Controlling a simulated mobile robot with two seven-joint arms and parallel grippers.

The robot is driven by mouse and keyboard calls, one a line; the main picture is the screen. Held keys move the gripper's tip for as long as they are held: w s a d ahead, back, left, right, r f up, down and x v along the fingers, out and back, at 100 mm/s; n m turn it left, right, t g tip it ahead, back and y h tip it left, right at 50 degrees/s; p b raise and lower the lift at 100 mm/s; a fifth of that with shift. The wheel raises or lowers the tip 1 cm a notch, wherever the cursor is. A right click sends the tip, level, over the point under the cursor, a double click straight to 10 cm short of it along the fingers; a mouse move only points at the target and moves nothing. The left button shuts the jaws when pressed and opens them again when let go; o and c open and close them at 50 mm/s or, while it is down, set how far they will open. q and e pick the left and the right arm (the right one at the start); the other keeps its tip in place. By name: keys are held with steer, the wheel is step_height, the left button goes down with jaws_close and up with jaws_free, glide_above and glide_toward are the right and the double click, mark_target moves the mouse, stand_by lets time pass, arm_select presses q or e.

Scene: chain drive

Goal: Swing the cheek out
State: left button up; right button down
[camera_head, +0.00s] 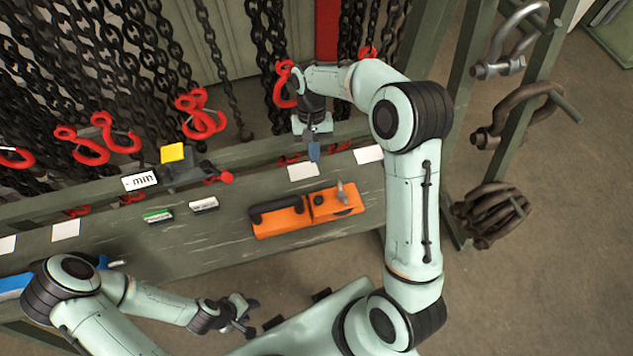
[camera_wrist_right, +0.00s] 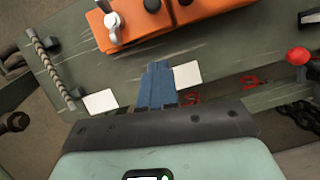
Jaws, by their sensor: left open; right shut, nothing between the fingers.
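An orange tool (camera_head: 290,222) lies on the green bench, with a dark bar along its left part and a silver lever or wing nut (camera_head: 342,193) standing at its right end. A seam divides its orange body; I cannot tell which part is the cheek. The tool also shows at the top of the right wrist view (camera_wrist_right: 150,24). My right gripper (camera_head: 314,152) is shut and empty, apart from the tool on its far side. Its blue fingertips (camera_wrist_right: 158,68) show together in the wrist view.
White cards (camera_head: 303,171) and small labelled blocks (camera_head: 203,205) lie on the bench (camera_head: 210,240). A dark clamp-like device with a yellow block (camera_head: 172,153) and red knob stands at the back left. Chains with red hooks (camera_head: 200,112) hang behind. Shackles (camera_head: 505,60) hang at the right.

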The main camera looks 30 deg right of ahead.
mark_target(335, 197)
steer(key=shift+s+a+f+b, duration=0.1)
steer(key=shift+s+a+f, duration=0.3)
steer(key=shift+s+f, duration=0.6)
steer(key=shift+s+a+f+b, duration=0.1)
steer(key=shift+s+a+f, duration=0.3)
steer(key=shift+s+f, duration=0.5)
steer(key=shift+s+a+f+b, duration=0.1)
steer(key=shift+s+a+f, duration=0.3)
steer(key=shift+s+f, duration=0.6)
arm_select(q)
steer(key=shift+s+f, duration=0.4)
steer(key=shift+f, duration=0.1)
arm_select(e)
steer(key=shift+w, duration=0.1)
